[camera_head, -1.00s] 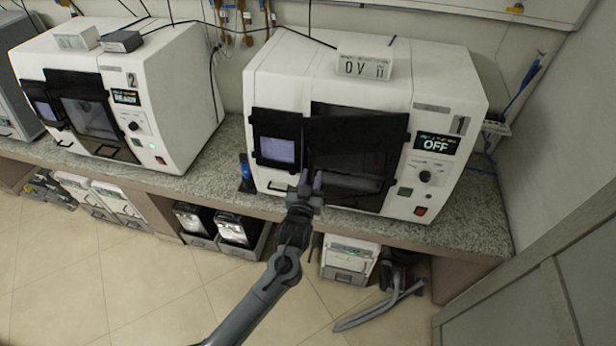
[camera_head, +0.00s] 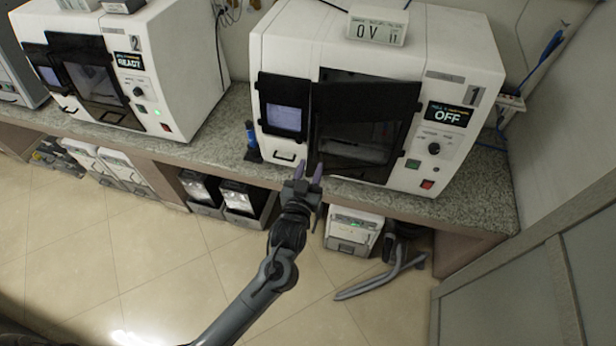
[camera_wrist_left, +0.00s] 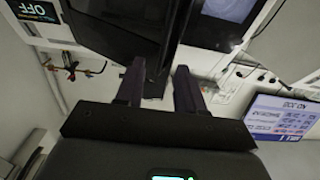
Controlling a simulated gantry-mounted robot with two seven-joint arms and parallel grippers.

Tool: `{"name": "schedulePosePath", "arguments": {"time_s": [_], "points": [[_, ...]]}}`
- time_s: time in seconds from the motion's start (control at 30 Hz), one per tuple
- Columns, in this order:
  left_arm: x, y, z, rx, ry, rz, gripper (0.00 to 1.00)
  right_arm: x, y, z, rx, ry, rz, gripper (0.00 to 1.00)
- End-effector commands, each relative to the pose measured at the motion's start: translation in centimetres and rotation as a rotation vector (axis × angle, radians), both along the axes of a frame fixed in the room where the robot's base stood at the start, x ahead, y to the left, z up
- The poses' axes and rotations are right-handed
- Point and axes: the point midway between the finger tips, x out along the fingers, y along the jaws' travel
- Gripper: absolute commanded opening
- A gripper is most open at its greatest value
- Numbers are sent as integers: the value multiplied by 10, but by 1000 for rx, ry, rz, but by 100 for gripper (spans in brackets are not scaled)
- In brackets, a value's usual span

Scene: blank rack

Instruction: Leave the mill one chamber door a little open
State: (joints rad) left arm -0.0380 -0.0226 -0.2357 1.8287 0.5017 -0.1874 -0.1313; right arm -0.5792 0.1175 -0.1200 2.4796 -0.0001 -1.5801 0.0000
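Mill one (camera_head: 465,60) is the white machine at right in the head view, marked 1, with its display (camera_head: 447,115) reading OFF. Its black, windowed chamber door (camera_head: 365,105) stands slightly ajar. The left edge is out from the frame, and a dark gap shows along the top. My left gripper (camera_head: 315,170) is just below and in front of the door's lower left corner. In the left wrist view its two fingers (camera_wrist_left: 158,85) are apart, with the dark door edge (camera_wrist_left: 160,50) beyond and between them. Contact cannot be told. My right gripper is not in view.
A small black screen panel (camera_head: 284,105) sits left of the door. Mill two (camera_head: 175,60) stands further left, its display reading READY. A blue bottle (camera_head: 252,138) stands on the granite counter (camera_head: 478,195). Boxes and a hose (camera_head: 385,285) lie below. The floor in front is clear.

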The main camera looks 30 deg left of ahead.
Motion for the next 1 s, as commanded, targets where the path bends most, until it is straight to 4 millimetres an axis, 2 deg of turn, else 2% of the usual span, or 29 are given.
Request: {"name": "schedulePosePath", "arguments": {"time_s": [0.2,0.73,0.87,0.93,1.0], "points": [[-18,-5,0,-1,0,0,38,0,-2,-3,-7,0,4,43],[-21,-6,0,0,4,0,38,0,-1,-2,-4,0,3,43],[-32,-4,-7,5,41,0,38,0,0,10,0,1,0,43],[-44,0,-14,13,77,3,38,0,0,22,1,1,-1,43],[-61,8,-13,22,103,6,38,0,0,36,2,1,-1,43]]}}
